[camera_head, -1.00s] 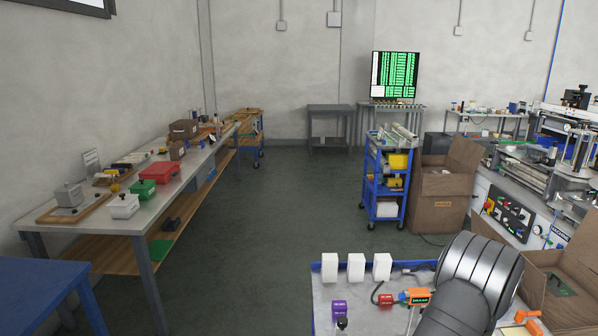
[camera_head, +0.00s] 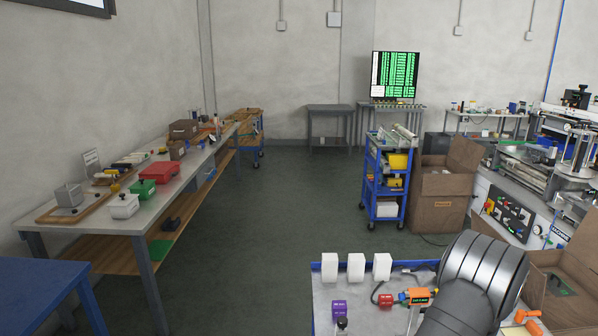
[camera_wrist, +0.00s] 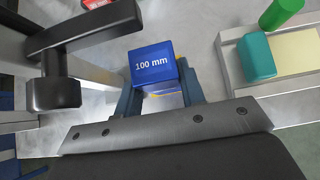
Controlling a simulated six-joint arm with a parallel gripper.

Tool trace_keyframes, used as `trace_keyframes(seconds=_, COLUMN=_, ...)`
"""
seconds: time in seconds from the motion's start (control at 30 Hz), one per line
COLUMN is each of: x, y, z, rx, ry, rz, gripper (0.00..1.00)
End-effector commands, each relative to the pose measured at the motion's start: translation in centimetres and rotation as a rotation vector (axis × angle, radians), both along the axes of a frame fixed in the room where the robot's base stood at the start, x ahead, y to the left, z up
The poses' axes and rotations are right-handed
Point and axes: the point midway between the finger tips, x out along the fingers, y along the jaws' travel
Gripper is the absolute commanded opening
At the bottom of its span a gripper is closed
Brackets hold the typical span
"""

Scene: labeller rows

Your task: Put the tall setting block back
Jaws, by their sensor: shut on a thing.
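A blue setting block (camera_wrist: 152,64) marked "100 mm" shows in the wrist view, its labelled face toward the camera. My gripper (camera_wrist: 160,90) is shut on it, with one finger on each side. The block's lower part is hidden or turned away, so I cannot tell whether it touches the surface below. In the head view my arm covers the right part of the near bench, and the gripper and block are hidden there.
In the wrist view, a black clamp-like part (camera_wrist: 55,90) stands close left. At right, a pale tray (camera_wrist: 236,80) holds a teal block (camera_wrist: 257,56), beside a green cylinder (camera_wrist: 281,13). In the head view, three white blocks (camera_head: 356,267) stand along the near bench's far edge.

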Motion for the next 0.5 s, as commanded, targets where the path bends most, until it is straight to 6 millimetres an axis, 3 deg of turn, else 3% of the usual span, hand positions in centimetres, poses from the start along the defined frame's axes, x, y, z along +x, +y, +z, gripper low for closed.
trace_keyframes(seconds=0.5, x=-2.6, y=0.0, z=0.0, rx=0.001, ry=-0.001, rz=-0.001, gripper=0.00)
